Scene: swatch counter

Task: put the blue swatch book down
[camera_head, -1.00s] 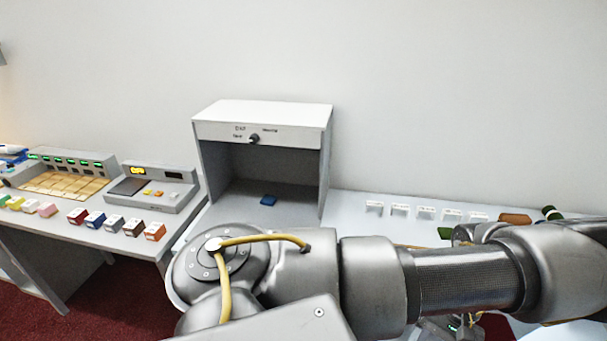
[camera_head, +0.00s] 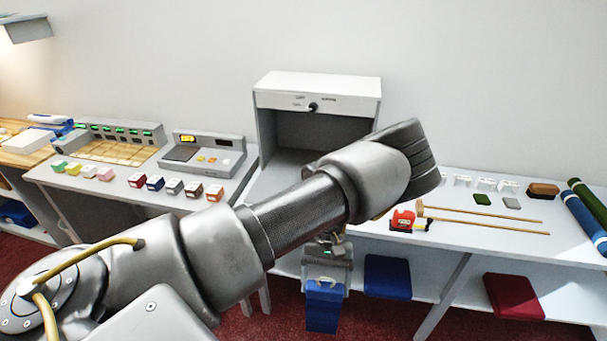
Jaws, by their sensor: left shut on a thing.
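My left arm comes in from the left and reaches across the middle of the view. My left gripper (camera_head: 327,275) hangs below its forearm, in front of the counter's lower shelf. It is shut on the blue swatch book (camera_head: 323,306), which hangs down from the fingers with red carpet behind it. The fingertips are small and partly merged with the book's top. My right gripper is not in view.
A blue folded item (camera_head: 388,277) and a dark red one (camera_head: 514,296) lie on the lower shelf. Above, the counter (camera_head: 470,236) carries a red tape measure (camera_head: 403,219), wooden sticks and fabric rolls (camera_head: 584,215). A grey booth (camera_head: 317,88) stands behind my arm.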

